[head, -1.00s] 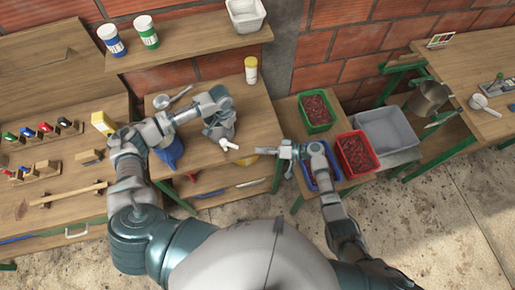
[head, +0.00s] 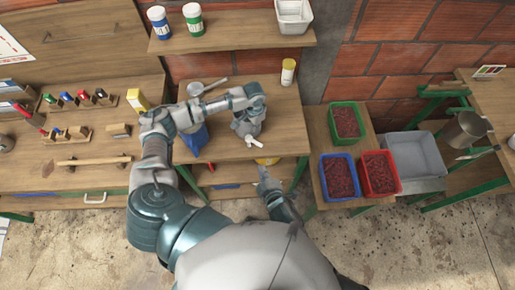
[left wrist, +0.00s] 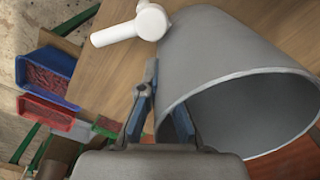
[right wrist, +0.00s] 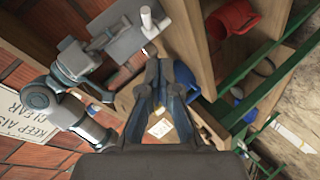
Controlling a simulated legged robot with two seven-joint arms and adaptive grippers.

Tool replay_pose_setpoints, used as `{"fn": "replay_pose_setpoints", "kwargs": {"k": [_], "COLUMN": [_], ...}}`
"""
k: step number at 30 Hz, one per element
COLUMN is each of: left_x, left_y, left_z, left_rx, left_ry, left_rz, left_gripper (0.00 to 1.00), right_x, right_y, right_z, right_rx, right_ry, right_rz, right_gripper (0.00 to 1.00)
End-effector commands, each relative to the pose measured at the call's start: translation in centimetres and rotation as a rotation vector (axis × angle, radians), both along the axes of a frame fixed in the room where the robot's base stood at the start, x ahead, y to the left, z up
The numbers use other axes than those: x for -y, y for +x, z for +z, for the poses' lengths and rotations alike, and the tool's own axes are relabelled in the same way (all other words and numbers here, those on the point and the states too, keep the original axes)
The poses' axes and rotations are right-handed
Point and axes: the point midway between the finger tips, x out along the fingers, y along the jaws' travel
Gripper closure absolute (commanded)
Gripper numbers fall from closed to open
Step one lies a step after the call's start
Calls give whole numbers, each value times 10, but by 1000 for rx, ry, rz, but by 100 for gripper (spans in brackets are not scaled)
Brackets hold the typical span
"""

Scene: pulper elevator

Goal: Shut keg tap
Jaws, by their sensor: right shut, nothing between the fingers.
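The grey metal keg (head: 240,129) stands on the middle bench, its open mouth facing up. It fills the right of the left wrist view (left wrist: 205,55). Its white tap (head: 249,141) is on the front side, and also shows in the left wrist view (left wrist: 135,25) and right wrist view (right wrist: 148,20). My left gripper (left wrist: 162,85) straddles the keg's rim, with one finger outside and the other partly hidden behind the wall; it looks shut on it. My right gripper (right wrist: 160,62) is shut and empty, below and in front of the bench edge; in the head view it is small (head: 263,173).
A blue container (head: 193,140) and a yellow-lidded jar (head: 288,72) are on the bench. Red, green and blue bins (head: 380,190) stand on a lower table to the right. A shelf (right wrist: 240,65) lies under the bench. The floor in front is clear.

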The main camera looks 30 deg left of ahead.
Motion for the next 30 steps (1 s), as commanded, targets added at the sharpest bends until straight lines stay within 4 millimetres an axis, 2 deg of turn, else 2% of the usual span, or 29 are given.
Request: {"fn": "replay_pose_setpoints", "kwargs": {"k": [3,8,21,24,30], "left_x": [-1,-1,-1,0,0], "left_y": [-1,-1,-1,-1,-1], "left_z": [-1,-1,-1,-1,-1], "left_rx": [-2,-3,-3,-2,-3], "left_ry": [2,3,1,2,3], "left_rz": [0,0,1,1,1], "left_gripper": [100,100,100,100,100], "right_x": [-4,-13,-71,-67,-65], "right_y": [-9,-3,56,70,85], "right_z": [16,16,-18,-29,-38], "right_rx": [68,91,89,88,88], "right_ry": [7,9,7,5,9], "right_rz": [17,22,21,19,19], "right_gripper": [100,100,100,100,100]}}
